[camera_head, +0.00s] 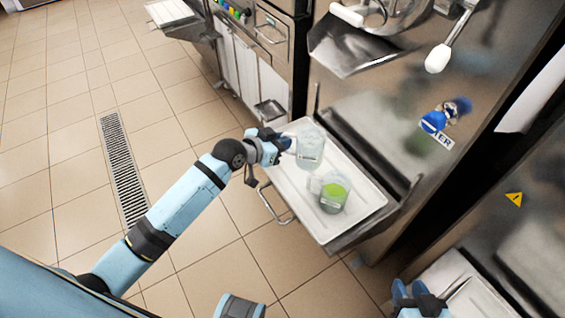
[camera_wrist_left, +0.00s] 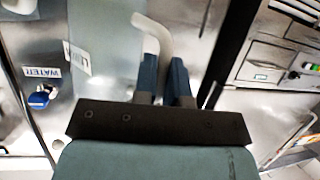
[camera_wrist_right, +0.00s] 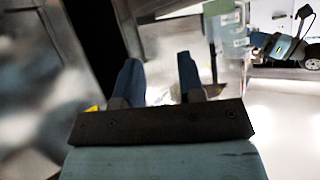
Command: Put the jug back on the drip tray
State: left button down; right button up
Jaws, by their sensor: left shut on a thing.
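A clear jug (camera_head: 310,150) with a small label is over the left part of the white drip tray (camera_head: 366,204). I cannot tell whether its base touches the tray. My left gripper (camera_head: 280,146) is shut on the jug's handle. The left wrist view shows the pale handle (camera_wrist_left: 153,38) between the fingers and the translucent jug body (camera_wrist_left: 100,35) beside it. My right gripper (camera_head: 418,296) is low at the right of the head view, away from the jug. In the right wrist view its fingers (camera_wrist_right: 160,78) are apart with nothing between them.
A second clear container (camera_head: 333,194) with green in it stands on the tray, close to the held jug. A steel chute (camera_head: 352,48) and a blue water knob (camera_head: 433,122) are on the machine behind. Another tray (camera_head: 450,280) is at lower right.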

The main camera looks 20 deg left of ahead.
pick_arm(q)
notch_tip(320, 180, down, 2)
jog(key=shift+f, duration=0.25)
notch_tip(320, 180, down, 4)
jog(key=shift+r+b, duration=0.1)
jog(key=shift+b, duration=0.7)
jog(key=shift+f, duration=0.35)
pick_arm(e)
jog(key=shift+w+a+r, duration=0.1)
pick_arm(q)
jog(key=shift+f, duration=0.1)
jog(key=c, duration=1.2)
grip_release()
